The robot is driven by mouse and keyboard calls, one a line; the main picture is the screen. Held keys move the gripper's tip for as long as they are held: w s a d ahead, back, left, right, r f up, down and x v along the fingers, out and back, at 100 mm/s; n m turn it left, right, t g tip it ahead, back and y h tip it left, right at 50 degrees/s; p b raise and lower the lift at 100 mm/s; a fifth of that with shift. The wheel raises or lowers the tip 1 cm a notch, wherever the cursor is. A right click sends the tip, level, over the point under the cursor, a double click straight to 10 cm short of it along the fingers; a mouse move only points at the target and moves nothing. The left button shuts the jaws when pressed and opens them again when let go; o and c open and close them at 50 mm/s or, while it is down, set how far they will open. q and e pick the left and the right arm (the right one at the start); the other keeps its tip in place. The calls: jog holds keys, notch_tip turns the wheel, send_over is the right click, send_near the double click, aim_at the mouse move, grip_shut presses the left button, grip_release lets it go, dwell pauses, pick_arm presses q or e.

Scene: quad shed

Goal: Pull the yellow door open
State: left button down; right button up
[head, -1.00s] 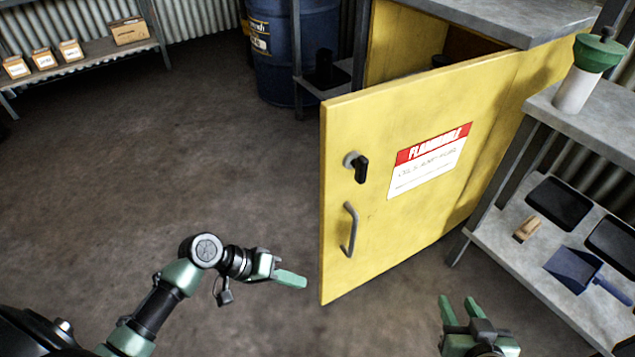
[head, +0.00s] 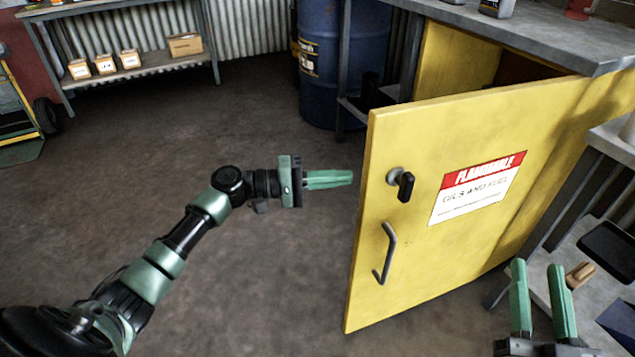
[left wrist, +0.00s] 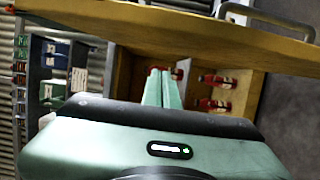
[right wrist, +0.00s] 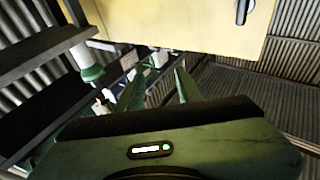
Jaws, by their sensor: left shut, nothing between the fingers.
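The yellow door (head: 440,200) of the cabinet stands partly open, with a red and white flammable label (head: 478,187), a black latch knob (head: 405,185) and a grey bar handle (head: 386,253). The door's edge and handle (left wrist: 270,18) also show in the left wrist view. My left gripper (head: 350,178) is shut and empty, just left of the door's free edge; its fingers (left wrist: 165,85) point toward the cabinet's inside. My right gripper (head: 541,265) is open and empty, in front of the door's lower right part.
Inside the cabinet several red bottles (left wrist: 215,105) stand on shelves. A grey bench (head: 560,250) with trays and a brush is at the right. A blue drum (head: 335,65) and a shelf with boxes (head: 130,68) stand behind. Floor on the left is clear.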

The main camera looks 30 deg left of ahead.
pick_arm(q)
jog(key=shift+s+d, duration=0.25)
jog(key=shift+d, duration=0.55)
jog(key=shift+s+d, duration=0.2)
jog(key=shift+d, duration=0.65)
jog(key=shift+s+d, duration=0.25)
jog(key=shift+d, duration=0.55)
pick_arm(e)
jog(key=shift+s+r+t+y, duration=0.3)
jog(key=shift+r+t, duration=0.1)
jog(key=shift+r, duration=0.35)
